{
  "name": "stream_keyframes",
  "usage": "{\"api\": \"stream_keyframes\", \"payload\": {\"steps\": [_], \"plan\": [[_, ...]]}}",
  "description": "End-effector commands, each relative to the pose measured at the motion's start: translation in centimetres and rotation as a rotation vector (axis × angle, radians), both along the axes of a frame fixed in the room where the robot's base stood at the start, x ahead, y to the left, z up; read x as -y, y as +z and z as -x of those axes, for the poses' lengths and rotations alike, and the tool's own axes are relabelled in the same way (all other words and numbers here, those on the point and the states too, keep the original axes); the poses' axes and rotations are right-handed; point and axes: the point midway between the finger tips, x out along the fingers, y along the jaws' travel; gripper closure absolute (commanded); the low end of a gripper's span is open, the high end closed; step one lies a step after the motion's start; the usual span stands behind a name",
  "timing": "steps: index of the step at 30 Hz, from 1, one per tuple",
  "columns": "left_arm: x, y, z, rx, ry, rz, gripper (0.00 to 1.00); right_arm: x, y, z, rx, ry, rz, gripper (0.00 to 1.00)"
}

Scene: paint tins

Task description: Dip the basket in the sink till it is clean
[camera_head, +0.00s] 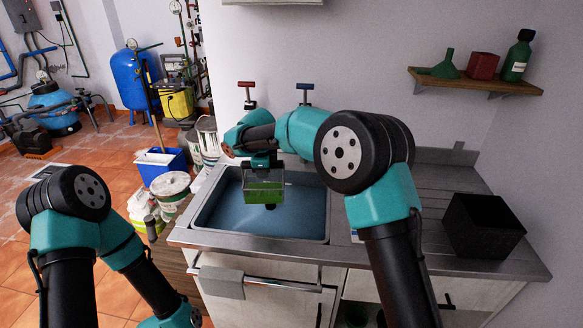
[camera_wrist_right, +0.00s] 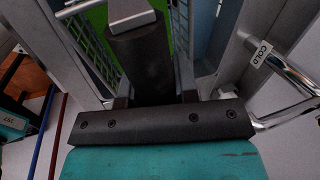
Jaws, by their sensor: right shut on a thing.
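The basket (camera_head: 263,186) is small, with see-through mesh walls and green showing low down in it. It hangs upright below my right gripper (camera_head: 264,160), which is shut on it. The sink (camera_head: 325,238) is a steel basin with blue water (camera_head: 230,215), directly behind and below the basket in the head view. I cannot tell whether the basket's bottom touches the water. In the right wrist view, a mesh wall of the basket (camera_wrist_right: 88,42) and green (camera_wrist_right: 181,30) show beside a dark finger. My left arm is at the lower left, its gripper out of frame.
A black open box (camera_head: 483,225) sits on the right of the counter. White buckets (camera_head: 170,186) stand left of it. A wall shelf (camera_head: 480,82) holds several items.

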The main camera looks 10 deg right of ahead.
Motion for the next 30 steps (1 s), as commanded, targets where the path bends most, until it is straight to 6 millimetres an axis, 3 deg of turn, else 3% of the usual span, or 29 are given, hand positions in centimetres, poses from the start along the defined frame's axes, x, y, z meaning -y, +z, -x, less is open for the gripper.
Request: {"api": "stream_keyframes", "payload": {"steps": [3, 17, 30], "plan": [[0.0, 0.0, 0.0, 0.000, 0.000, 0.000, 0.47, -0.9, 0.0, 0.1, 0.000, 0.001, 0.000, 1.00], [0.0, 0.0, 0.0, 0.000, 0.000, 0.000, 0.47, -0.8, -0.2, 0.1, 0.000, 0.001, 0.000, 1.00], [0.0, 0.0, 0.0, 0.000, 0.000, 0.000, 0.47, -0.8, -2.5, 0.1, -0.001, 0.001, 0.000, 1.00]]}}
